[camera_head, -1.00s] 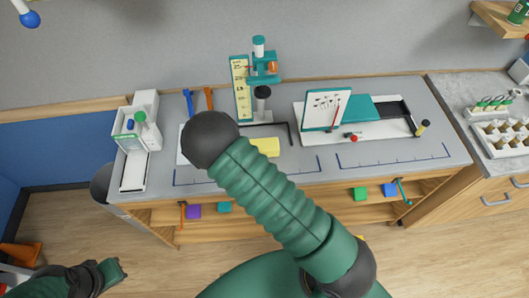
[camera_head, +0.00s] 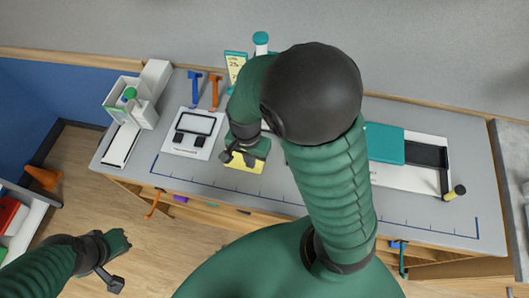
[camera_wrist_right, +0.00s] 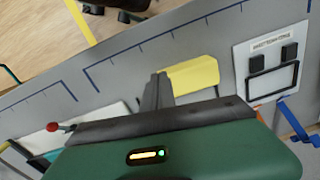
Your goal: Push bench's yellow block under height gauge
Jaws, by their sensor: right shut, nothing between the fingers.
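The yellow block (camera_head: 245,167) lies on the bench near its front ruled line, partly covered by my right gripper (camera_head: 232,157). In the right wrist view the yellow block (camera_wrist_right: 190,76) lies just beyond and beside the dark fingers (camera_wrist_right: 157,92). The fingers are shut and empty; I cannot tell whether they touch the block. The height gauge, with its yellow scale (camera_head: 235,66) and teal-topped post (camera_head: 261,42), stands at the back; my right arm hides most of it. My left gripper (camera_head: 116,262) hangs off the bench at lower left; its jaw state is unclear.
A white panel with a black frame (camera_head: 193,133) lies left of the block, with blue (camera_head: 194,82) and orange (camera_head: 214,92) tools behind it. A white device (camera_head: 140,95) stands at the left end. A teal-covered slide (camera_head: 385,143) lies to the right.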

